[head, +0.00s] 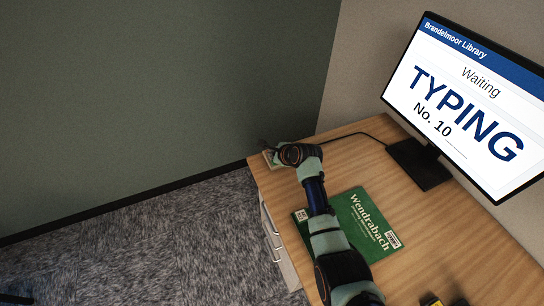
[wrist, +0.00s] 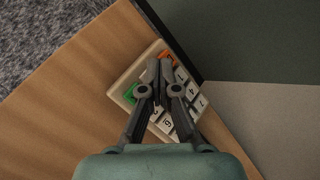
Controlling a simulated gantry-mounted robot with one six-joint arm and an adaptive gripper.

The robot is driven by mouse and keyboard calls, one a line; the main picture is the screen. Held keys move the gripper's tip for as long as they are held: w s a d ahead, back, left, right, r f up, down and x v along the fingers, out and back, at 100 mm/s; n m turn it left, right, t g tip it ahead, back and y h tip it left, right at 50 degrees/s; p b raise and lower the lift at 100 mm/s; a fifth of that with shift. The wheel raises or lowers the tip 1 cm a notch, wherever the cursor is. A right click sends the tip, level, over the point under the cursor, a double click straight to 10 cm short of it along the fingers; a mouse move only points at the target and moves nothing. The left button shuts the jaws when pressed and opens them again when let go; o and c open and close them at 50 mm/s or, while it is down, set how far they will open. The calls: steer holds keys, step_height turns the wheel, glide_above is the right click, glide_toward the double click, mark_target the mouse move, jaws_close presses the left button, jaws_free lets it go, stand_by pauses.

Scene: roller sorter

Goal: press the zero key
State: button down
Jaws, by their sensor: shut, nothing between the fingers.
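A small beige keypad (wrist: 119,95) lies near the table corner in the wrist view. It has a green key (wrist: 130,92), an orange key (wrist: 167,55) and several white number keys (wrist: 168,123). My gripper (wrist: 159,68) is shut and empty, with its fingertips over the keypad between the green and orange keys. I cannot tell whether they touch it. The fingers hide part of the keypad, and I cannot make out the zero key. In the head view, the keypad (head: 269,158) shows only as an edge beside my wrist, and my fingers are mostly hidden.
A monitor (head: 465,105) reading "TYPING No. 10" and "Waiting" stands on the wooden desk (head: 425,225). A green Wendrabach mat or book (head: 366,222) lies under my arm. A dark cable (head: 350,134) runs across the desk. A wall (head: 170,90) rises beyond the desk.

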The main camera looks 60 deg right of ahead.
steer(key=shift+r+p, duration=0.9)
steer(key=shift+p, duration=0.2)
step_height(320, 180, up, 5)
steer(key=p, duration=0.5)
steer(key=shift+r, duration=0.1)
stand_by(0.6)
